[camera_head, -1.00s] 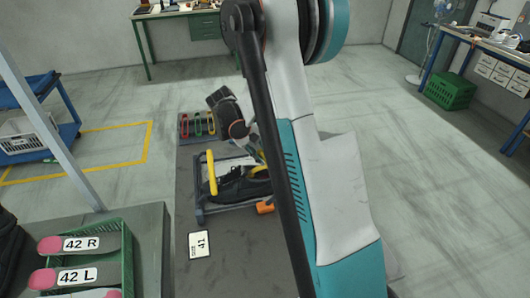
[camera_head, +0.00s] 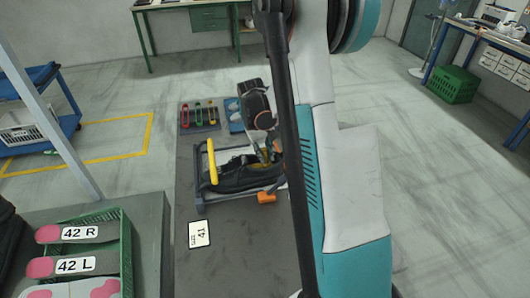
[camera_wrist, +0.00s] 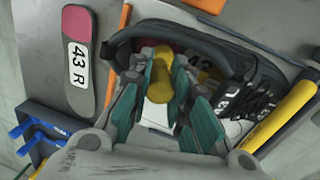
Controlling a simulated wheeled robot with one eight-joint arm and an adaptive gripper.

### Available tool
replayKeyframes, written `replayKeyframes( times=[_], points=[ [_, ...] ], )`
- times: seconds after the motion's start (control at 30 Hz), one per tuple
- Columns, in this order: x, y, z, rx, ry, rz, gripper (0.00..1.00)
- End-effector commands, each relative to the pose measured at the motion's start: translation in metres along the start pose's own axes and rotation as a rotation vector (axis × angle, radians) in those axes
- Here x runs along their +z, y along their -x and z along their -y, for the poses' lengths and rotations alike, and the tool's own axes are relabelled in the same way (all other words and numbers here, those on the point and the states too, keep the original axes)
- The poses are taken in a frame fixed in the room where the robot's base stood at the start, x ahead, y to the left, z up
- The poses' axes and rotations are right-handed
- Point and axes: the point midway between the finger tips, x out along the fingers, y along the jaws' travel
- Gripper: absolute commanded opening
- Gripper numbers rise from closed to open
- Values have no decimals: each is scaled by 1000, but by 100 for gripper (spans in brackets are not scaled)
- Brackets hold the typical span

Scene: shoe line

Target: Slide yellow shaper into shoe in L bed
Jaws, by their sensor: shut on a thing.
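The black shoe (camera_head: 240,181) lies in a grey bed frame (camera_head: 204,196) on the grey table. In the wrist view its laces (camera_wrist: 256,104) are at right and its padded collar (camera_wrist: 214,42) is at top. My gripper (camera_head: 266,158) is at the shoe's opening end, at right in the head view. In the wrist view my gripper (camera_wrist: 160,95) has its teal fingers shut on the yellow shaper (camera_wrist: 161,78), which lies over the collar opening. The shaper's lower end is partly hidden, so I cannot tell how deep it sits.
A yellow bar (camera_head: 212,160) crosses the bed's left end, and an orange piece (camera_head: 266,197) sits at its front right. A tray with coloured tools (camera_head: 199,115) and a blue pad (camera_head: 236,126) lie behind. A 43 R insole (camera_wrist: 77,62) lies beside the shoe.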

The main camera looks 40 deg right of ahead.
Motion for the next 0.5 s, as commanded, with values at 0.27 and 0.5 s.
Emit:
replayKeyframes(
  times=[0.27,0.5],
  points=[
    [0,0,0,-2,0,0,22],
    [0,0,0,-1,0,0,41]
  ],
)
